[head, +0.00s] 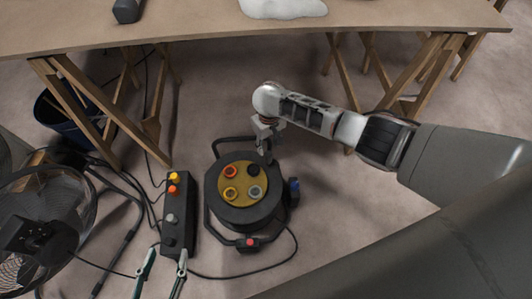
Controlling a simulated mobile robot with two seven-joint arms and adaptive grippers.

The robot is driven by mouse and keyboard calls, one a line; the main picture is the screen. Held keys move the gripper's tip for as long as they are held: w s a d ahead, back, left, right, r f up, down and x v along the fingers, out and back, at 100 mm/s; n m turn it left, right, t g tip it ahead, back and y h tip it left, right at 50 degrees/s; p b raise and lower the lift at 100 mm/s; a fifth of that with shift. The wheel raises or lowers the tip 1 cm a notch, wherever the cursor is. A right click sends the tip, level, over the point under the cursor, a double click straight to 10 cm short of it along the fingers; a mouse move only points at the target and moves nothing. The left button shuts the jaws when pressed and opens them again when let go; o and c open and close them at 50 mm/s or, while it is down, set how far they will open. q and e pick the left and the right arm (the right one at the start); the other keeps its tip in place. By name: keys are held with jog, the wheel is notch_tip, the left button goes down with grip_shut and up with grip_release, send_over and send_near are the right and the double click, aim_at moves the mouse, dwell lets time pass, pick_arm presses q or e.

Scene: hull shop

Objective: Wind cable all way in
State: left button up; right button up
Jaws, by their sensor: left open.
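A black cable reel (227,213) lies on the floor in the middle, its yellow top carrying several round orange, black and grey sockets. A blue part (294,186) sticks out on its right side. A dark cable (235,277) curves from the reel's right side along the floor to the left. My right gripper (265,150) points down at the reel's far edge; its fingertips are partly hard to make out, and I cannot tell whether it touches or holds anything. My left gripper (166,256) shows two fingers spread apart at the bottom edge, empty, near the cable.
A black box with colored buttons (178,215) stands left of the reel. A fan (42,228), more cables and a dark blue bucket (68,118) crowd the left. A wooden trestle table (180,27) spans the back. Floor beyond the reel is clear.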

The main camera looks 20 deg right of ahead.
aim_at(268, 153)
jog(key=f+b, duration=0.1)
jog(key=f, duration=0.1)
jog(key=f+b, duration=0.1)
jog(key=f, duration=0.2)
jog(key=f+b, duration=0.1)
jog(key=f, duration=0.1)
jog(key=shift+s+f+b, duration=0.2)
jog(key=shift+s+b, duration=0.05)
jog(key=shift+b, duration=0.05)
jog(key=shift+w+f, duration=0.2)
pick_arm(q)
jog(key=d+r, duration=0.1)
jog(key=w+d+r+n+t, duration=0.1)
jog(key=d, duration=0.1)
jog(key=shift+w+h, duration=0.15)
jog(key=shift+h, duration=0.25)
pick_arm(e)
jog(key=shift+w+r, duration=0.1)
jog(key=shift+r, duration=0.05)
pick_arm(q)
jog(key=shift+r, duration=0.1)
pick_arm(e)
grip_shut()
